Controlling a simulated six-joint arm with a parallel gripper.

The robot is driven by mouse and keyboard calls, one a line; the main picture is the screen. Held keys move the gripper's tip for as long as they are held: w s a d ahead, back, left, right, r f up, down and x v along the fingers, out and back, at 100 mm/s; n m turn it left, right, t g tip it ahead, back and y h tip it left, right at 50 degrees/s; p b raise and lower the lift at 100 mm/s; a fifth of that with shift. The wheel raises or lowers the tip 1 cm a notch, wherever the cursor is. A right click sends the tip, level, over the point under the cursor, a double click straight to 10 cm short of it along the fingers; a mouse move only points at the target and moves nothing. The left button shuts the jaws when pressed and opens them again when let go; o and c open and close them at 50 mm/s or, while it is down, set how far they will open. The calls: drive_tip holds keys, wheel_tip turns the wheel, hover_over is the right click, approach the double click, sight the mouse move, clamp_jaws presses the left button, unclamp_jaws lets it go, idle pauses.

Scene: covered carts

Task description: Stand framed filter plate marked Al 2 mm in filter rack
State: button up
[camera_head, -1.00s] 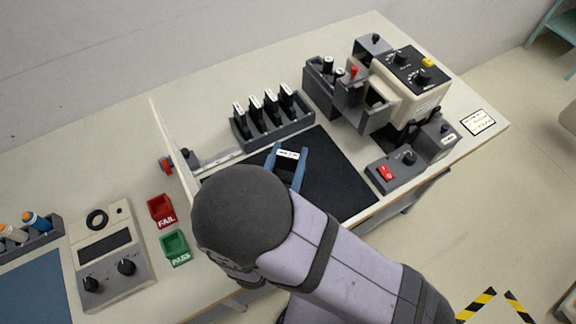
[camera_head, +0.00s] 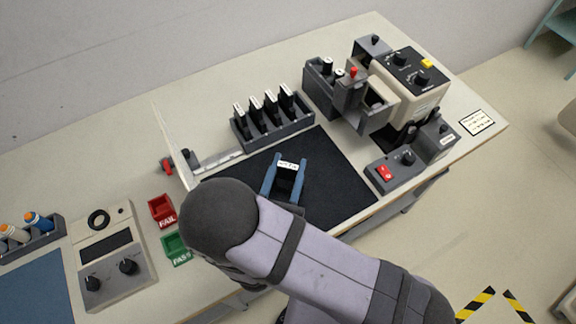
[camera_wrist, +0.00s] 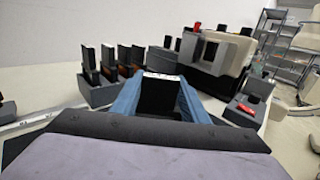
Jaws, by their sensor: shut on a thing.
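A dark framed filter plate (camera_head: 286,174) with a white label on its top edge is held between the blue fingers of my gripper (camera_head: 286,168), above the black mat. The label text is too small to read. In the wrist view the plate (camera_wrist: 160,97) stands between the blue fingers (camera_wrist: 160,95), its label at the top. The grey filter rack (camera_head: 276,134) stands behind the mat, apart from the plate. It holds several upright dark plates (camera_head: 264,108) with white labels. The rack also shows left of my gripper in the wrist view (camera_wrist: 97,93).
The black mat (camera_head: 340,175) is bare to the right of my gripper. A beige machine with dark boxes (camera_head: 408,85) stands at the back right, a red-switch control box (camera_head: 392,176) in front. An upright clear panel (camera_head: 172,140), FAIL tray (camera_head: 162,209) and PASS tray (camera_head: 176,248) are at left.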

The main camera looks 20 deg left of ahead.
drive_tip(key=shift+f, duration=0.2)
drive_tip(key=o, duration=1.4)
drive_tip(key=shift+r, duration=0.1)
drive_tip(key=shift+r, duration=0.1)
drive_tip(key=shift+s, duration=0.45)
drive_tip(key=s+b, duration=0.4)
drive_tip(key=s, duration=0.7)
drive_tip(key=c, duration=0.6)
